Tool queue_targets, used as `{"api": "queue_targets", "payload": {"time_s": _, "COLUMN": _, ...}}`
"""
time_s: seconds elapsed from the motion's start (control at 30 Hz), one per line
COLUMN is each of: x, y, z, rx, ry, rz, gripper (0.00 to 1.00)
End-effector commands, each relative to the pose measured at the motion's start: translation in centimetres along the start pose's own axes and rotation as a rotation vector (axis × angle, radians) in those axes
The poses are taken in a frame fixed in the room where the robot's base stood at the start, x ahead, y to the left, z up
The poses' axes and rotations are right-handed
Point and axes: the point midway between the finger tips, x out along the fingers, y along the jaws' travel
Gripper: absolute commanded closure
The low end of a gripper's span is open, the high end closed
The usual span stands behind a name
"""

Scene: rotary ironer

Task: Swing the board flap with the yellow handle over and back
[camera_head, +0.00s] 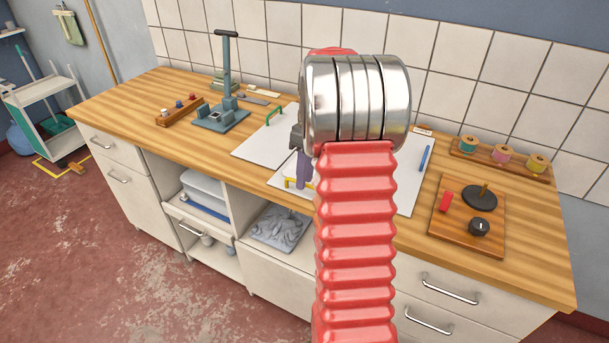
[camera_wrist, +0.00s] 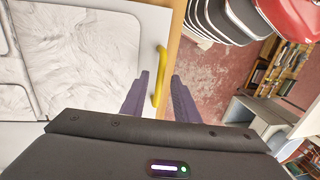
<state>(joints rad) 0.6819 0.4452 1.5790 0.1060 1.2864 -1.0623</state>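The white board flap (camera_head: 277,181) lies on the wooden counter, partly hidden behind my arm. Its yellow handle (camera_head: 290,184) is at the front left edge and also shows in the wrist view (camera_wrist: 160,66), near the board's edge (camera_wrist: 144,30). My gripper (camera_wrist: 159,76) has two purple fingers spread apart, with the yellow handle between them in the picture. Neither finger clearly touches it.
Another white sheet with a green handle (camera_head: 275,114) lies to the left. Open shelves are below the counter.

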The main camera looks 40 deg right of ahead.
Motion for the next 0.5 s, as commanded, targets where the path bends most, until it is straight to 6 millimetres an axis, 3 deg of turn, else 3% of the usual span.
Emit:
{"api": "queue_targets", "payload": {"time_s": 0.1, "x": -0.01, "y": -0.01, "z": -0.01, "rx": 0.000, "ry": 0.000, "rz": 0.000, "gripper": 0.73}}
{"api": "queue_targets", "payload": {"time_s": 0.5, "x": -0.03, "y": -0.02, "z": -0.02, "rx": -0.001, "ry": -0.001, "rz": 0.000, "gripper": 1.00}}
